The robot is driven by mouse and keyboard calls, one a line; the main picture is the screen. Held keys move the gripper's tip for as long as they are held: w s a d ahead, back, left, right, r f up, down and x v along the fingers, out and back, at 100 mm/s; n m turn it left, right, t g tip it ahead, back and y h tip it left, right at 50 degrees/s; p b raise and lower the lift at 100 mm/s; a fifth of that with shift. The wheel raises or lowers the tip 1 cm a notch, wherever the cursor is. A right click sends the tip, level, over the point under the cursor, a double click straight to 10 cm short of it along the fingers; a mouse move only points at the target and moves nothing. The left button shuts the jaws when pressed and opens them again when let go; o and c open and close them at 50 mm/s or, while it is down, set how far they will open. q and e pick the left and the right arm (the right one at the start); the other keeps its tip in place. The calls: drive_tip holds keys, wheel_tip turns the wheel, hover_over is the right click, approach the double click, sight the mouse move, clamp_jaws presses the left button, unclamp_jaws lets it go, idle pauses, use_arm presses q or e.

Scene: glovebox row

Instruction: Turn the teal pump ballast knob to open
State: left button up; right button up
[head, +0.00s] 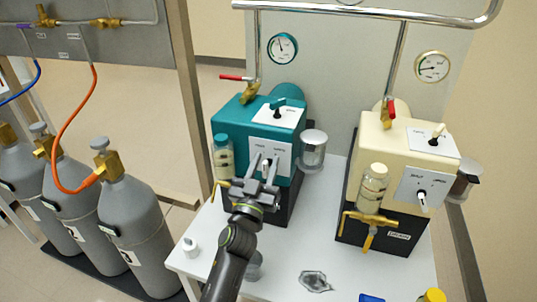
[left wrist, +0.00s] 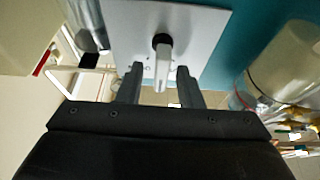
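The teal pump (head: 230,123) stands on the white bench, left of the cream pump. Its front carries a white label plate (head: 281,150) with a small pale-handled knob on a black hub; the knob shows clearly in the left wrist view (left wrist: 163,62). I cannot read which label is ballast. My left gripper (head: 265,163) is at the front plate, open, with one finger on each side of the front knob and visible gaps. My right gripper is not in view.
The cream pump (head: 375,145) stands to the right. A glass jar (head: 313,148) and an oil bottle (head: 223,157) flank the teal pump. A red-handled valve (head: 249,92) is above it. Grey gas cylinders (head: 140,225) stand left. A dark puddle-like patch (head: 315,281) lies on the bench.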

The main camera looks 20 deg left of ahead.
use_arm(q)
drive_tip(key=shift+w+r, duration=0.15)
drive_tip(key=shift+w, duration=0.05)
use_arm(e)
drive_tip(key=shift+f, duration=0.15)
use_arm(q)
drive_tip(key=shift+c, duration=0.2)
clamp_jaws()
